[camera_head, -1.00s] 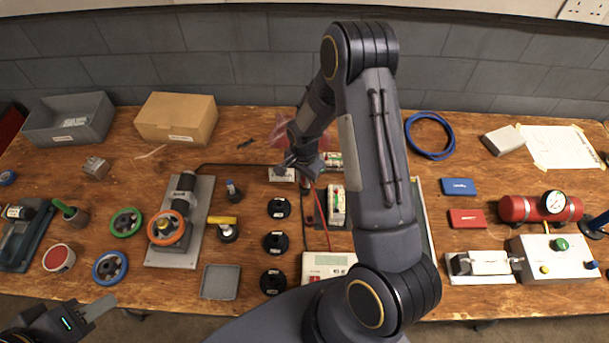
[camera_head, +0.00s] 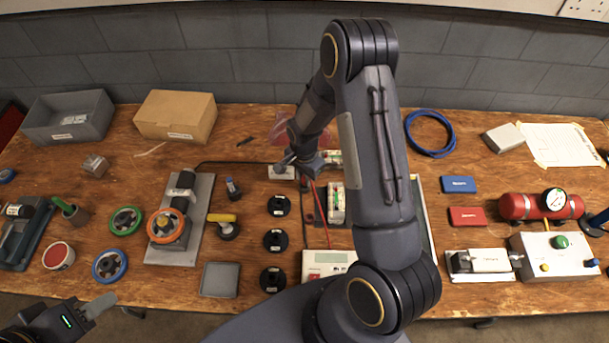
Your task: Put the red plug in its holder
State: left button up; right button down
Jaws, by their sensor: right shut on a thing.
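My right gripper (camera_head: 287,163) is low over a white block (camera_head: 281,173) near the middle of the table. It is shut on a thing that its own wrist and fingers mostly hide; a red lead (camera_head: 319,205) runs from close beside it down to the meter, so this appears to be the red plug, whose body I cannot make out. A dark plate (camera_head: 308,218) with a small red spot lies below and right of the gripper, seemingly the holder. My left gripper (camera_head: 97,306) is at the lower left, away from these; its jaw opening is unclear.
The white meter (camera_head: 328,260) stands at the table's front, partly behind my arm. Several black discs (camera_head: 275,240) lie left of the plate. A motor unit (camera_head: 180,215) with a dark cable stands further left. A battery-like block (camera_head: 337,203) stands right of the plate.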

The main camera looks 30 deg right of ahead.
jog(key=shift+f+b, duration=0.95)
jog(key=shift+f, duration=0.15)
jog(key=c, duration=1.2)
grip_release()
notch_tip(320, 180, up, 8)
jog(key=shift+f+b, duration=0.1)
jog(key=shift+b, duration=0.35)
